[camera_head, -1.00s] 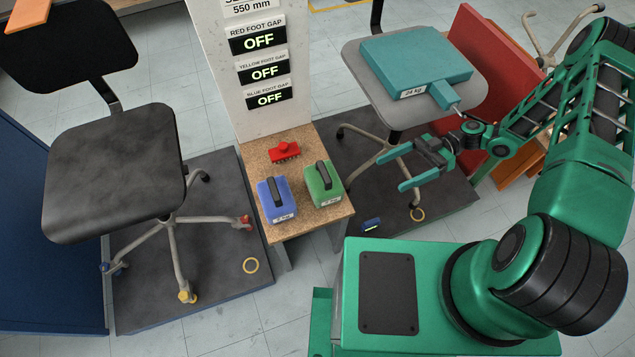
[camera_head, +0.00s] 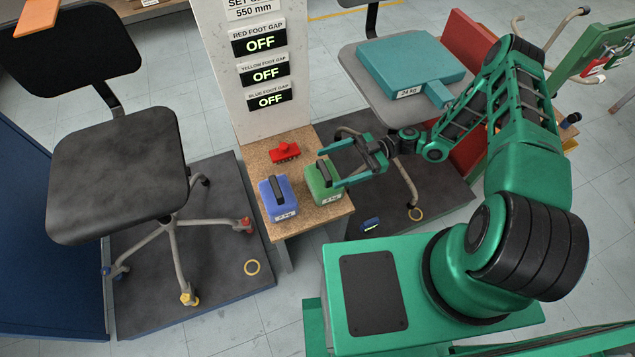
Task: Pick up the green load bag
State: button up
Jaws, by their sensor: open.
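The green load bag (camera_head: 317,191) is a small green block with a dark handle on top. It stands upright on the right part of a small speckled wooden stand (camera_head: 307,215). My gripper (camera_head: 322,167) is open, its two teal fingers reaching in from the right. In the picture the fingertips overlap the bag's top and right side, and they partly hide its handle. I cannot tell whether they touch it.
A blue load bag (camera_head: 278,199) stands just left of the green one. A red object (camera_head: 285,152) sits behind them. A signed post (camera_head: 235,100) rises at the back. Black chair (camera_head: 118,175) at left; grey chair (camera_head: 372,95) with a teal 24 kg block (camera_head: 410,65) at right.

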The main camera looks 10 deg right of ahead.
aim_at(321, 171)
jog(key=shift+x, duration=3.85)
jog(key=shift+s+d+r, duration=0.1)
jog(key=shift+s, duration=0.1)
jog(key=shift+c, duration=0.7)
jog(key=c, duration=2)
jog(key=shift+r, duration=0.15)
jog(key=shift+c, duration=0.2)
